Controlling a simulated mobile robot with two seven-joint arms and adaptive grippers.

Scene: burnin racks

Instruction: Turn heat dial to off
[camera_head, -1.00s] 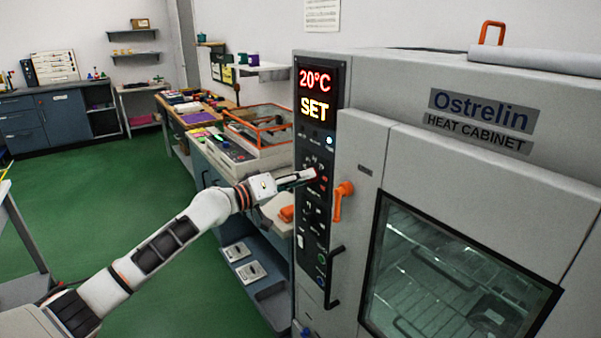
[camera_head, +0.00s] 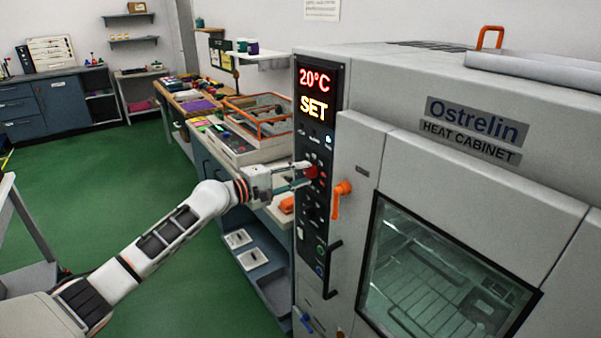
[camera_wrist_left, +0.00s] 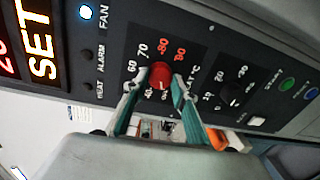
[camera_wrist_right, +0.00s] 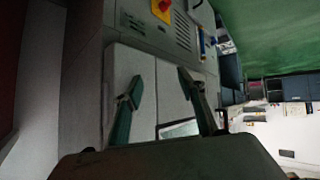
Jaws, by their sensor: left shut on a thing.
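The red heat dial (camera_head: 312,172) is on the black control panel (camera_head: 316,126) of the heat cabinet (camera_head: 420,80). In the left wrist view the dial (camera_wrist_left: 160,75) shows as a round red knob, with printed temperatures and °C around it; its pointer is not clear. My left gripper (camera_head: 308,174) reaches it from the left. Its fingers (camera_wrist_left: 154,80) are shut on the dial, one on either side. The display (camera_head: 315,92) reads 20°C and SET. My right gripper (camera_wrist_right: 159,78) shows only in its wrist view, fingers apart and empty.
An orange door handle (camera_head: 341,198) sticks out just right of the panel. Another dial (camera_wrist_left: 231,94) is beside the red one in the left wrist view. A bench with an orange-framed device (camera_head: 258,120) stands behind my left arm. Green floor is open at left.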

